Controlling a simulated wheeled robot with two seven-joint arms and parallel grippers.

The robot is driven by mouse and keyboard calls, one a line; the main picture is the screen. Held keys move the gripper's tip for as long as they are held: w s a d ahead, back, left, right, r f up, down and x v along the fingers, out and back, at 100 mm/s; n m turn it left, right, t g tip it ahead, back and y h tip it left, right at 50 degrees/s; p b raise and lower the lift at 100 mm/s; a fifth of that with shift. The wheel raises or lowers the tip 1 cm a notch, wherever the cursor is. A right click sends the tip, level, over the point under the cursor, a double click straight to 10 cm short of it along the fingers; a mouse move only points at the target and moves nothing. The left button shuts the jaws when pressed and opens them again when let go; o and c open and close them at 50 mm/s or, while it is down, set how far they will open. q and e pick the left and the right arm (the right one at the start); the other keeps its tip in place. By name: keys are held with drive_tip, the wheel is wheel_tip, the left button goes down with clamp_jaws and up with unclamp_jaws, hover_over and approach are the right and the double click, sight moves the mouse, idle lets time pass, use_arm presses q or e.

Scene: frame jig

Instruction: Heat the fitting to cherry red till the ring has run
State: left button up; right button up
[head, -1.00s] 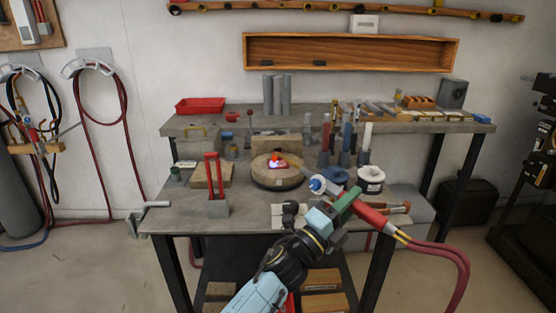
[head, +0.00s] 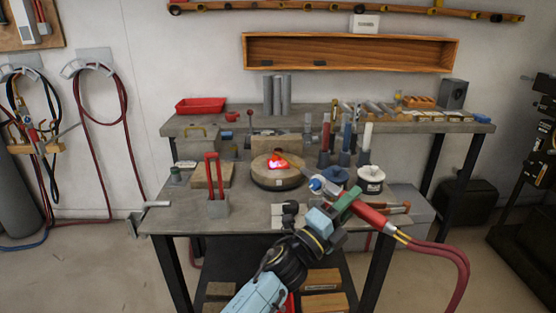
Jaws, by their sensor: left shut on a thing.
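The fitting (head: 278,160) glows orange-red on the round hearth (head: 279,180) in the middle of the bench, with a bright pinkish patch at its lower front. The ring cannot be made out in the glow. My left gripper (head: 343,207) is shut on the red-handled torch (head: 371,214), right of and nearer than the hearth. The torch's tip points up and left towards the fitting, and twin red hoses trail from its rear. My right gripper is not in view.
A holder with red uprights (head: 215,190) stands left of the hearth, near a flat block (head: 211,174). A blue spool (head: 335,177) and a white tub (head: 370,179) stand close behind the torch. Upright tools (head: 346,145) stand behind them.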

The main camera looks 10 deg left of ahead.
sight(356, 206)
use_arm(q)
drive_tip(key=shift+r, duration=0.25)
drive_tip(key=shift+s+d+r+p, duration=0.3)
drive_tip(key=shift+s+r+p, duration=0.6)
drive_tip(key=shift+p, duration=0.4)
idle(0.6)
drive_tip(key=shift+s+d+r+p, duration=0.1)
drive_tip(key=shift+s+r+p, duration=0.1)
drive_tip(key=shift+r+p, duration=0.25)
drive_tip(key=s+d+r+p, duration=0.2)
drive_tip(key=s+r+p, duration=0.3)
drive_tip(key=r+p, duration=0.1)
drive_tip(key=shift+s+r+p, duration=0.2)
drive_tip(key=shift+s+p, duration=0.1)
drive_tip(key=shift+p, duration=0.55)
drive_tip(key=shift+r, duration=0.1)
wheel_tip(356, 206, up, 4)
drive_tip(key=p, duration=0.3)
drive_tip(key=shift+p, duration=0.3)
